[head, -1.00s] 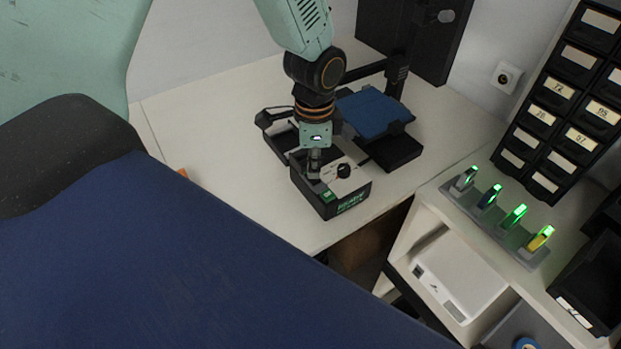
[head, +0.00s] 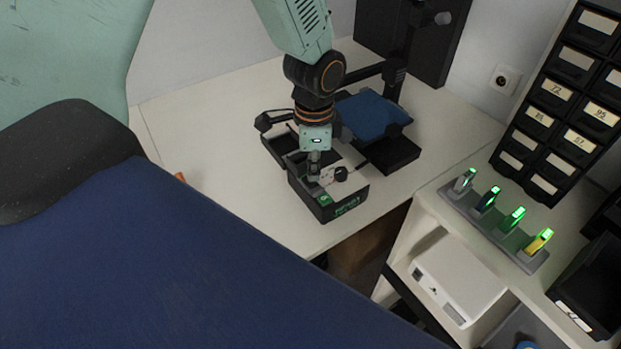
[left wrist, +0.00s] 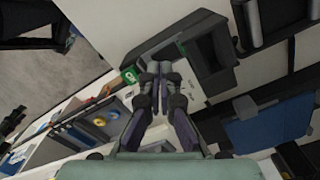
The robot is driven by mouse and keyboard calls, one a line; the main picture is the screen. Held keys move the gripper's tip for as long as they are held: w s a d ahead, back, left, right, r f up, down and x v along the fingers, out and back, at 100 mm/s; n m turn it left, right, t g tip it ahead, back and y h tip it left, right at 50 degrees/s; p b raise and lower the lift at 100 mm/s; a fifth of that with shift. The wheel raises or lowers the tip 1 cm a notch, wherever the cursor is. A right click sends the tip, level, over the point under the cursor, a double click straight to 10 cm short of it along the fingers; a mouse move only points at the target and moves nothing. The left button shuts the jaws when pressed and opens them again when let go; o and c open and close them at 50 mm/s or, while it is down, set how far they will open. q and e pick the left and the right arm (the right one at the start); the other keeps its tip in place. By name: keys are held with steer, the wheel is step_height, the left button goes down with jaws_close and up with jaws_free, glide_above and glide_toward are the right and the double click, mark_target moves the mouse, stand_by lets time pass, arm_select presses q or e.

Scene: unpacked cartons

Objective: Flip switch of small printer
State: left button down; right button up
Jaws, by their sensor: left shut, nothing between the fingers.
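The small printer (head: 324,203) stands on the white table, with a blue bed (head: 372,115), a black frame and a control box at its front. The box has a black knob (head: 341,174) and a green part (head: 324,200) on its light top. My left gripper (head: 314,178) points down at the box top, beside the knob. Its fingers are shut and empty; contact with the switch cannot be told. In the left wrist view, the shut fingertips (left wrist: 159,68) are over the box, next to the green part (left wrist: 129,76). The fingers hide the switch area. My right gripper is not in view.
The white table (head: 220,130) is clear left of the printer. A shelf at the right holds a white box (head: 458,280) and a grey rack (head: 505,236) with several green-lit items. Black labelled drawers (head: 560,100) stand behind. A blue surface fills the lower left.

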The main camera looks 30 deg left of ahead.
mark_target(312, 184)
arm_select(q)
steer(key=shift+s+a, duration=0.1)
steer(key=shift+s, duration=0.05)
steer(key=shift+f, duration=0.2)
steer(key=shift+f, duration=0.15)
stand_by(0.4)
steer(key=shift+f+b, duration=0.25)
steer(key=shift+b, duration=0.05)
steer(key=shift+f, duration=0.2)
steer(key=shift+f, duration=0.15)
stand_by(0.4)
step_height(312, 184, up, 7)
steer(key=p, duration=0.7)
